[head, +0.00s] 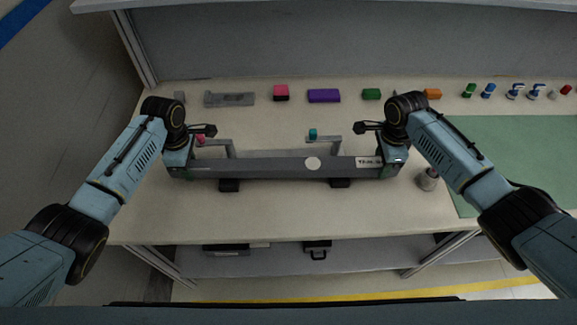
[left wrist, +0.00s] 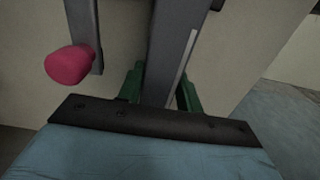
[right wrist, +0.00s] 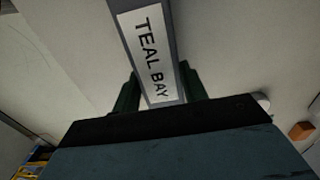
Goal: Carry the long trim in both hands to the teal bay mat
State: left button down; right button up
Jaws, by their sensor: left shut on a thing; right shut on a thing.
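The long trim (head: 260,168) is a dark grey bar lying left to right across the middle of the bench, with a white disc and a white label; the right wrist view shows the label (right wrist: 151,55) reading TEAL BAY. My left gripper (head: 180,172) is shut on the trim's left end, its green fingers on both sides of the bar (left wrist: 168,50). My right gripper (head: 392,170) is shut on the right end beside the label. The teal bay mat (head: 520,150) lies at the right of the bench, beyond my right gripper and partly behind my right arm.
Two black blocks (head: 229,185) (head: 340,183) show at the trim's front edge; I cannot tell whether it touches them. Grey brackets stand behind it with a pink knob (head: 201,139) and a teal knob (head: 313,134). A grey cup-like item (head: 428,179) stands between trim and mat. Coloured blocks (head: 323,96) line the back.

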pick_arm(q)
jog(key=shift+r, duration=0.1)
pick_arm(e)
jog(key=shift+r, duration=0.1)
